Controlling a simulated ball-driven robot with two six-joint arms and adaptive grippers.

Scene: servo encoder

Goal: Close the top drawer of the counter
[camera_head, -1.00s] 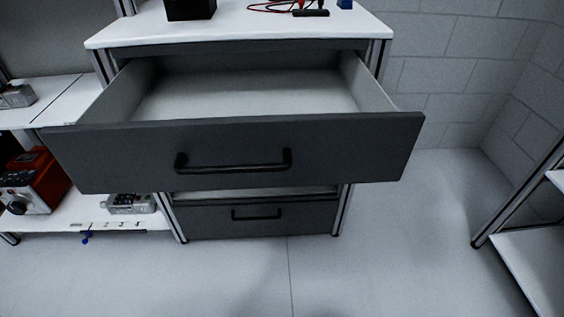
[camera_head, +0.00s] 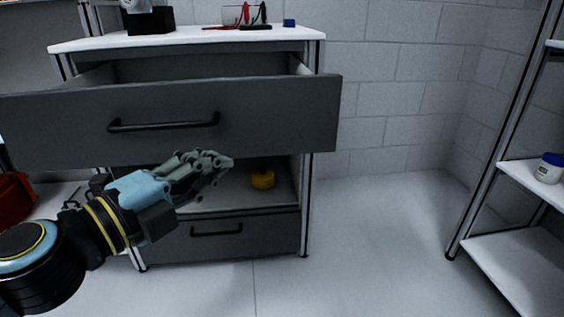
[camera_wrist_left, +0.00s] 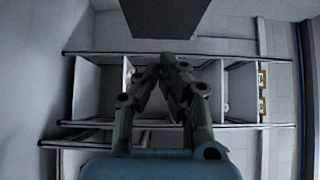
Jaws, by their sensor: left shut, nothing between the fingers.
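The top drawer (camera_head: 260,124) of the counter (camera_head: 185,42) has a dark grey front with a black bar handle (camera_head: 163,122). It stands pulled out, and part of its inside shows behind the front in the head view. My left gripper (camera_head: 228,162) is shut and empty. In the head view it appears just below the drawer front, to the right of the handle; I cannot tell whether it touches. In the left wrist view the closed fingers (camera_wrist_left: 172,60) point up toward a dark panel. My right gripper is not in view.
Below is an open shelf space with a yellow object (camera_head: 262,179) and a shut lower drawer (camera_head: 215,238). A black box (camera_head: 151,20) and red and black leads stand on the countertop. A metal rack (camera_head: 520,260) is at the right. The floor between is clear.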

